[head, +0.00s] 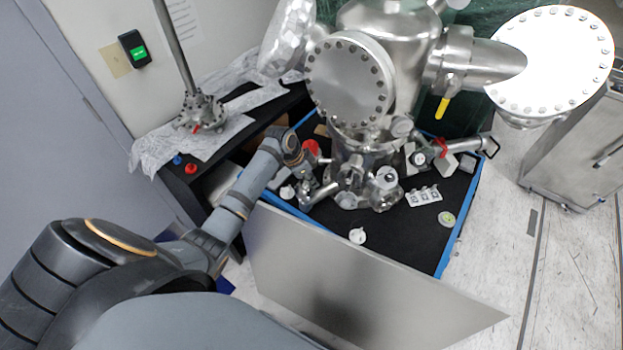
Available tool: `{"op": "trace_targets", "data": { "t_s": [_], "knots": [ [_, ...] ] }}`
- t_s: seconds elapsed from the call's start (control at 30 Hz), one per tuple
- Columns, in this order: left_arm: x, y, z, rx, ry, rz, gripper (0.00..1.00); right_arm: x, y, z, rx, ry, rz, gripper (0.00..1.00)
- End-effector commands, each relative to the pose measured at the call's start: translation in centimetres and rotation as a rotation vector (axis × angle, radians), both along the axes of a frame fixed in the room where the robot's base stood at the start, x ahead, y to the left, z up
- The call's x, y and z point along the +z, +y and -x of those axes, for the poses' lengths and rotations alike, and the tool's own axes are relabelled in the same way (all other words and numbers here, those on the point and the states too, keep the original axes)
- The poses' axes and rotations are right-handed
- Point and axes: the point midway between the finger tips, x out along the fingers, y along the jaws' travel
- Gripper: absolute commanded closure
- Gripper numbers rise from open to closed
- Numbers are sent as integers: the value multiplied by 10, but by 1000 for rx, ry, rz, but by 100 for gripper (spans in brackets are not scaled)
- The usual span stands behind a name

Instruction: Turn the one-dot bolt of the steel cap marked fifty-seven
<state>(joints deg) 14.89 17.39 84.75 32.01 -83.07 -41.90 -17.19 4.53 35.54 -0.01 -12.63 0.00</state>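A steel vacuum chamber (385,30) stands on a black, blue-edged table. It carries a large round bolted flange (350,82) at the front and a brightly lit one (552,62) at the right. Smaller steel ports and caps (385,180) cluster low on it. No number or dot mark is legible, so I cannot tell which cap is fifty-seven or which bolt has one dot. My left arm reaches in from the left, and its gripper (306,186) is close to the left side of the low ports. Its fingers are too small to read, and contact is unclear. My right gripper is out of view.
The black tabletop (400,238) holds a white tray of small parts (423,196), a round yellow-green item (447,218) and a white knob-like piece (357,236). A grey panel (350,285) stands at the table's front. A side bench with foil (170,150) is at left.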

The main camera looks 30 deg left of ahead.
Motion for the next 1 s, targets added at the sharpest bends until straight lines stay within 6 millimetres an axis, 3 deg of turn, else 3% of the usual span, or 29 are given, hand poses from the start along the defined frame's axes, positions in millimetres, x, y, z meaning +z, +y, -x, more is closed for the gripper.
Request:
{"op": "trace_targets", "data": {
  "t_s": [0.47, 1.0],
  "knots": [
    [0, 1, 0, -58, 1, 1, 100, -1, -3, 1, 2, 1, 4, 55],
    [-1, 2, -4, -445, -2, 2, 100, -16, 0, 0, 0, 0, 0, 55]
  ]
}}
